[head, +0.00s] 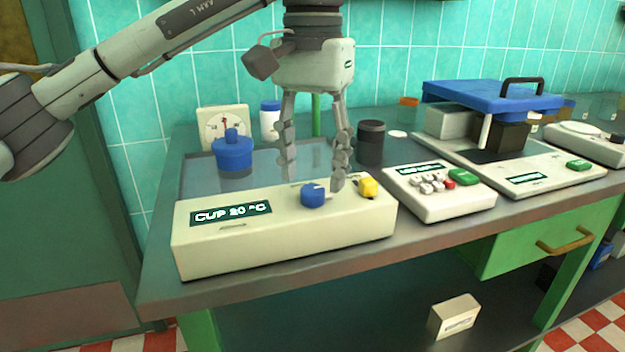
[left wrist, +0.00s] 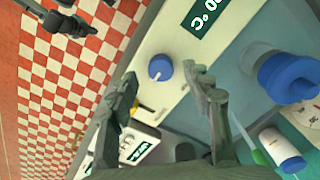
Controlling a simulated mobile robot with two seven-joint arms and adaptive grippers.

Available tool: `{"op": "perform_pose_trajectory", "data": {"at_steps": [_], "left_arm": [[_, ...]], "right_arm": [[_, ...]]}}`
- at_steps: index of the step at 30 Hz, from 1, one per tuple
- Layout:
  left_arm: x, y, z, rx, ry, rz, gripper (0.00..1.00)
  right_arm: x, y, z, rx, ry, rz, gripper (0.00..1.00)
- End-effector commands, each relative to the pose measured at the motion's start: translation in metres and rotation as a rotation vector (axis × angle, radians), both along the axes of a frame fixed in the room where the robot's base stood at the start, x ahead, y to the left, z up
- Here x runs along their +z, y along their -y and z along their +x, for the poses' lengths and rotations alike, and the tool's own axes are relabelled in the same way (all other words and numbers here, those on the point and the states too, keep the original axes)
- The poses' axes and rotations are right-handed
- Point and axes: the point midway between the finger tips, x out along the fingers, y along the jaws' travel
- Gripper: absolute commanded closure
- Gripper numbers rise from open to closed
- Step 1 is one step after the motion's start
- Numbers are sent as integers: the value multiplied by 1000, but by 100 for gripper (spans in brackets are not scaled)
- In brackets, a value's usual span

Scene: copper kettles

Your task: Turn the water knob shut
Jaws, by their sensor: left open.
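A cream control box with the display "CUP 20 °C" (head: 232,213) stands at the front edge of the counter. On its top are a blue knob (head: 312,196) with a white mark and a yellow knob (head: 368,187) to its right. No label tells which is the water knob. My left gripper (head: 313,172) points down, open and empty, its fingers above and behind the blue knob. In the left wrist view the blue knob (left wrist: 160,67) shows between the fingertips, apart from them; the yellow knob (left wrist: 145,108) is partly hidden by a finger.
A keypad unit (head: 440,190) stands close at right. In the left wrist view a dark jointed part (left wrist: 65,20), probably mine, shows over the checkered floor.

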Motion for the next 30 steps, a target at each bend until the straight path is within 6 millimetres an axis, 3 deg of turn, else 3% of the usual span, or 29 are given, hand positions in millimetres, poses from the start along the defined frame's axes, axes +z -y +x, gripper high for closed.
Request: {"op": "perform_pose_trajectory", "data": {"at_steps": [6,15,27,30], "left_arm": [[-21,0,0,0,1,0,50],[-24,0,0,0,1,0,50],[-23,0,0,0,1,0,100],[-23,0,0,2,1,0,100]], "right_arm": [[3,0,1,0,4,-1,100],[4,0,1,0,4,-1,100],[4,0,1,0,4,-1,100],[4,0,1,0,4,-1,100]]}}
